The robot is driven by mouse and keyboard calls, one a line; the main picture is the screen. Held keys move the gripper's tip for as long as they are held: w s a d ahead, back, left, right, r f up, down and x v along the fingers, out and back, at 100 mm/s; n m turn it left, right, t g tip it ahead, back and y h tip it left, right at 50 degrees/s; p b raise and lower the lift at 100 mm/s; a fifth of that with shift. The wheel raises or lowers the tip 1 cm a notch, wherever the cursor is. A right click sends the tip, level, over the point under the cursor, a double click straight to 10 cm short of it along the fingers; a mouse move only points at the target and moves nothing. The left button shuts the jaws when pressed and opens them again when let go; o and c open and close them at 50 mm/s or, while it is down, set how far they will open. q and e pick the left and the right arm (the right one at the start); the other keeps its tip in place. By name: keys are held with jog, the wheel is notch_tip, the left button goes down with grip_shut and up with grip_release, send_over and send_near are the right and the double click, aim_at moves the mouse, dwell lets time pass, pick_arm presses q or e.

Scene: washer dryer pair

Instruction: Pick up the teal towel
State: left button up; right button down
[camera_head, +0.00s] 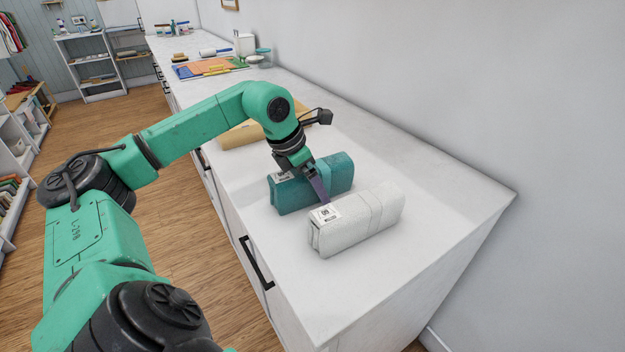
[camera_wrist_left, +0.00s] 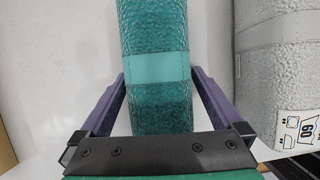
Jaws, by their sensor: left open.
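The teal towel (camera_head: 333,175) is a folded, rolled bundle with a white label, lying on the white counter. In the left wrist view the teal towel (camera_wrist_left: 154,50) runs between the two purple fingers. My left gripper (camera_head: 318,188) points down at the towel from above; in the wrist view my left gripper (camera_wrist_left: 160,85) is open, with one finger on each side of the towel. I see small gaps between the fingers and the towel near the tips. The gripper partly hides the towel's middle in the head view. My right gripper is not in view.
A white towel (camera_head: 365,222) with a label lies close in front of the teal one; it also shows in the wrist view (camera_wrist_left: 277,75). A tan towel (camera_head: 240,134) lies behind. The counter (camera_head: 420,160) is clear toward the wall on the right.

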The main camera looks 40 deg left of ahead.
pick_arm(q)
jog(key=shift+w+f, duration=0.1)
grip_shut()
